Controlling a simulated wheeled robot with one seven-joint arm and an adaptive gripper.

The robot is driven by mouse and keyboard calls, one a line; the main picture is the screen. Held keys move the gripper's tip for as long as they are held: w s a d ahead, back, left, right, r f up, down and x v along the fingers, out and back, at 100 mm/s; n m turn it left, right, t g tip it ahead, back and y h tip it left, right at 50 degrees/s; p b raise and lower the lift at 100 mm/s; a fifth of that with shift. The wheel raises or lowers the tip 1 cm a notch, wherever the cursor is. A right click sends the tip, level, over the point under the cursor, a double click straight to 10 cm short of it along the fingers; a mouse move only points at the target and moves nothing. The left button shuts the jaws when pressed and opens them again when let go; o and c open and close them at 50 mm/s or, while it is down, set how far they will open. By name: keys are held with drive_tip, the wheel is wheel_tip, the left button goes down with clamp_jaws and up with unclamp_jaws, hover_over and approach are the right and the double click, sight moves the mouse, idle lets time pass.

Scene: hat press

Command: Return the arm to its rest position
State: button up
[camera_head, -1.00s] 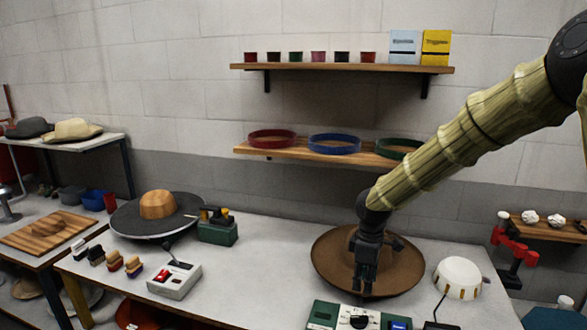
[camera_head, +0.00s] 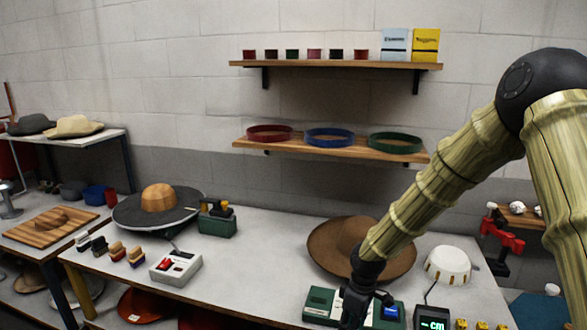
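My gripper (camera_head: 352,308) hangs at the lower middle of the head view, in front of the green and white control box (camera_head: 320,305). It is dark, and I cannot make out whether its fingers are apart. My arm (camera_head: 440,190) comes down to it from the right, bent at a dark joint at the upper right. The brown hat (camera_head: 330,245) lies on the table behind my gripper and forearm, partly hidden by them. I see nothing held in the gripper.
The white table (camera_head: 250,255) also bears a white dome (camera_head: 447,265), a display reading "cm" (camera_head: 431,318), a grey-white switch box (camera_head: 176,267), several brushes and a round press with a wooden block (camera_head: 159,198). Shelves with coloured bands (camera_head: 330,137) hang on the wall behind.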

drive_tip(key=s+a+f+m, duration=0.1)
drive_tip(key=s+f+m, duration=0.2)
drive_tip(key=s+f, duration=0.7)
drive_tip(key=s+d+f+m+b, duration=0.1)
drive_tip(key=s+d+f+m, duration=0.1)
drive_tip(key=s+f, duration=0.3)
drive_tip(key=s+d+f+m+b, duration=0.1)
drive_tip(key=s+d+f+m, duration=0.2)
drive_tip(key=s, duration=1)
drive_tip(key=s+d+f+m+h+b, duration=0.1)
drive_tip(key=s+d+f+m, duration=0.2)
drive_tip(key=s+f, duration=0.6)
drive_tip(key=shift+s+f, duration=0.15)
drive_tip(key=shift+s, duration=0.25)
drive_tip(key=shift+d, duration=0.1)
